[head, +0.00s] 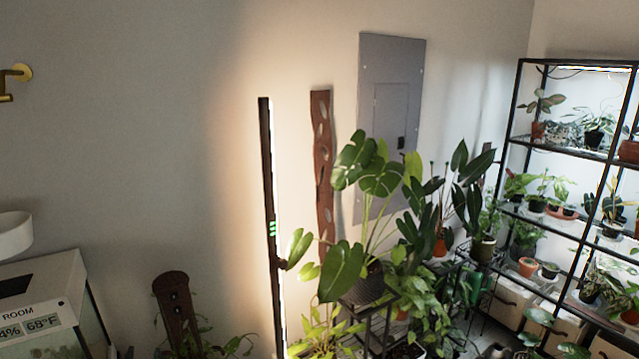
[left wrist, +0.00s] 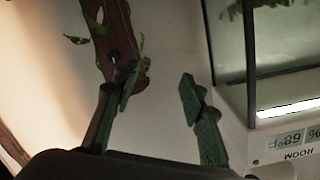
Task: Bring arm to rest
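My left gripper (left wrist: 158,84) shows in the left wrist view. Its two dark fingers with green pads stand well apart, with only pale wall behind the gap, so it is open and empty. That view is turned upside down, with the brown wooden plank (left wrist: 112,35) beyond the left finger and the glass tank to the right. I cannot clearly make out the left gripper in the head view. My right gripper is in neither view.
In the head view, a glass tank (head: 90,300) with a room display (head: 30,325) stands at lower left, beside the wooden plank (head: 175,305). An upright light bar (head: 268,190), potted plants (head: 365,285) and a black plant shelf (head: 512,110) fill the middle and right.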

